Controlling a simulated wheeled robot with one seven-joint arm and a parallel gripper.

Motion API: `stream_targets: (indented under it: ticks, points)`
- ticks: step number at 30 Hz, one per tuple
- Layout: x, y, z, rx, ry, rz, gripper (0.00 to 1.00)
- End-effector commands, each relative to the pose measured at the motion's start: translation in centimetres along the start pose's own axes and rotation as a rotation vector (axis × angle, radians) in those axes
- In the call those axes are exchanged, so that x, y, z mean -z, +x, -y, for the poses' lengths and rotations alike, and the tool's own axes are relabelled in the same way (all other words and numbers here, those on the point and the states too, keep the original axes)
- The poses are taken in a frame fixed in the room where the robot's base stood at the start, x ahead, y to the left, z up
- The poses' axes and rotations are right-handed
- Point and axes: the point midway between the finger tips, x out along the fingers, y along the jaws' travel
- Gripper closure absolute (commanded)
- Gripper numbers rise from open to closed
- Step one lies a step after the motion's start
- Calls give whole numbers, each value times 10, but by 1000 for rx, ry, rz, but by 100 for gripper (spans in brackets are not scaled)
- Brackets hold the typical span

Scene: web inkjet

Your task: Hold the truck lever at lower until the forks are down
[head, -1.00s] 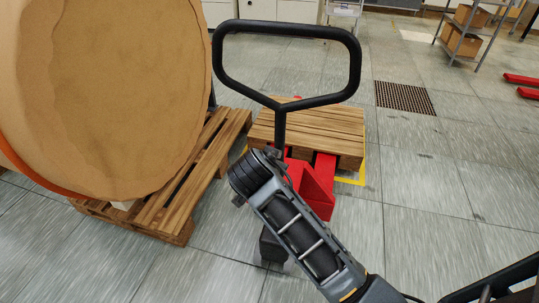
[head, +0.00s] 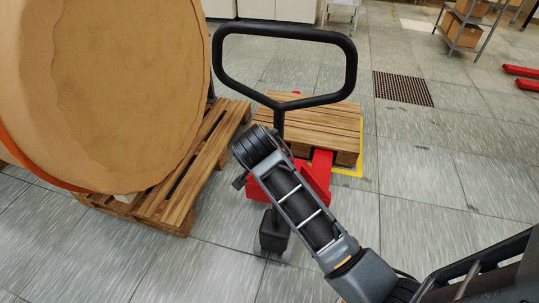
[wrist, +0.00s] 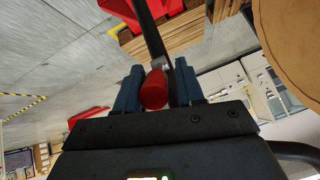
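The pallet truck's black loop handle (head: 345,88) stands upright in the middle of the head view. Its red body (head: 320,172) is below and partly hidden by my arm. My gripper is hidden in the head view. The forks are mostly hidden under the wooden pallet (head: 320,125).
A large paper roll (head: 120,90) on a wooden pallet (head: 170,205) stands close on the left. A floor grate (head: 403,88) and a shelf with boxes (head: 465,25) are at the right, with other red forks (head: 525,77) at the edge. The right floor is mostly clear.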

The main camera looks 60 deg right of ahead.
Motion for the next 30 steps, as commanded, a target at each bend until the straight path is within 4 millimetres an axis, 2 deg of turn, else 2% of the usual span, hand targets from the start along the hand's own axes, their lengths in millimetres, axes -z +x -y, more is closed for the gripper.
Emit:
stream_targets:
  ticks: [1,4,13,17,24,30]
  points:
    - [0,0,0,0,0,0,59]
    - [0,0,-1,-3,0,1,50]
    - [-1,-2,-2,-6,-1,1,50]
    - [-1,-18,-2,-3,-1,1,50]
    - [-1,-57,-1,-1,0,1,50]
    - [-1,-75,-1,-3,0,0,50]
